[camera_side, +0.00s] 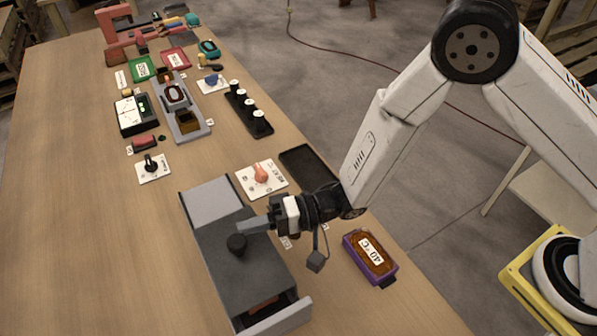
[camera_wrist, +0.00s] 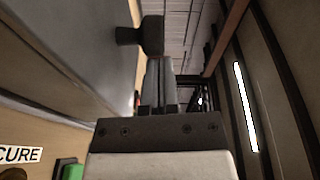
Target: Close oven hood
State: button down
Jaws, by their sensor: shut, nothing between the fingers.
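The oven (camera_side: 210,203) stands on the near part of the bench, with a light grey top panel showing at its far end. Its dark grey hood (camera_side: 240,271) covers the middle and carries a black knob (camera_side: 236,243). The near end is uncovered, and a reddish-brown thing (camera_side: 264,303) shows inside by the end wall. My gripper (camera_side: 242,225) is shut and empty, its fingers beside the knob on the far side. In the wrist view the fingertips (camera_wrist: 158,64) are close to the knob (camera_wrist: 141,36); I cannot tell whether they touch.
A white card with an orange knob (camera_side: 262,174) and a black tray (camera_side: 308,168) lie beyond my wrist. A purple-framed box (camera_side: 370,256) labelled 40 °C sits right of the oven near the bench edge. The bench (camera_side: 80,230) left of the oven is clear.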

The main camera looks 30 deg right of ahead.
jog(key=shift+s, duration=1.35)
jog(key=shift+w, duration=0.1)
jog(key=shift+w+d, duration=0.35)
jog(key=shift+w, duration=0.25)
jog(key=w, duration=0.1)
jog(key=d, duration=0.1)
jog(key=w, duration=0.1)
jog(key=shift+w+d+r, duration=0.25)
jog(key=shift+w, duration=0.05)
jog(key=v, duration=0.9)
jog(key=shift+s+d, duration=0.25)
jog(key=shift+d, duration=0.1)
